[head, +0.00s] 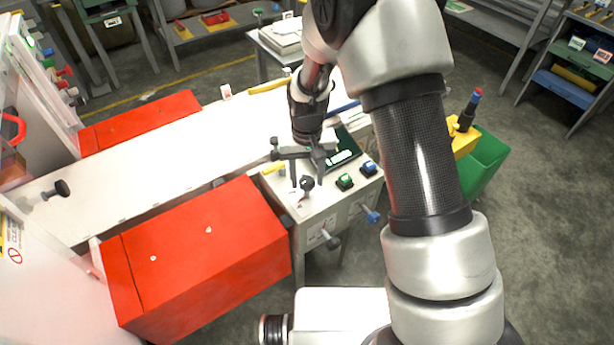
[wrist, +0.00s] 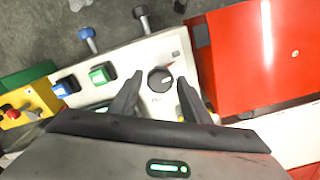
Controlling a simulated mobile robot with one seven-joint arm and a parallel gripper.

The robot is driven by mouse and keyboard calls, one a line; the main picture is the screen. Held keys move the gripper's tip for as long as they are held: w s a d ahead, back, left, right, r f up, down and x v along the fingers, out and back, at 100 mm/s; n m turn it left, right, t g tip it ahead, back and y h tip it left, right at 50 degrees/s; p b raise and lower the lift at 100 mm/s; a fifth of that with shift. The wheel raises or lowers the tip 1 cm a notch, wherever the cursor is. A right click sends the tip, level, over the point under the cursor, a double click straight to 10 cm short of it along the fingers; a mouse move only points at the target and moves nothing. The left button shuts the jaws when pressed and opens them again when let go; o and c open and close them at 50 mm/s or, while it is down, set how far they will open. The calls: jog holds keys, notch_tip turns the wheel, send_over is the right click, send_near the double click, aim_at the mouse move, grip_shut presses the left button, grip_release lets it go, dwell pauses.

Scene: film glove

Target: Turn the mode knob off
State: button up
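The mode knob is a small round black knob (wrist: 160,80) on the white top of a control box. It also shows in the head view as a dark knob (head: 307,185). A pale line shows on its face in the wrist view, pointing roughly right, and a small red mark lies on the panel just above right. The panel lettering is too small to read. My gripper (head: 307,181) is open and points down over the box. In the wrist view its two fingers (wrist: 160,86) stand on either side of the knob, with a gap on each side.
A green button (wrist: 101,74) and a blue button (wrist: 66,86) sit beside the knob. Knobbed levers (head: 372,215) stick out of the box front. A red block (head: 200,255) stands close to the left, and a white table (head: 190,150) runs behind.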

jog(key=shift+o, duration=0.4)
notch_tip(320, 180, up, 17)
jog(key=p, duration=0.1)
jog(key=shift+r, duration=0.2)
dwell(0.4)
notch_tip(320, 180, up, 7)
jog(key=t+p, duration=0.1)
jog(key=p, duration=0.1)
send_over(307, 181)
jog(key=s+d, duration=0.2)
jog(key=d, duration=0.1)
jog(key=s+d+r+t+p, duration=0.1)
jog(key=s+d+r+p, duration=0.1)
jog(key=s+d+r, duration=0.45)
jog(key=s+d+r+m+t+p, duration=0.1)
jog(key=s+d+r+t+p, duration=0.2)
jog(key=s+r, duration=0.6)
jog(key=s+d+p, duration=0.1)
jog(key=s+d, duration=0.1)
jog(key=s, duration=0.1)
jog(key=shift+s+r+m+t+p, duration=0.2)
jog(key=shift+r+m+t+p, duration=0.1)
jog(key=shift+r, duration=0.1)
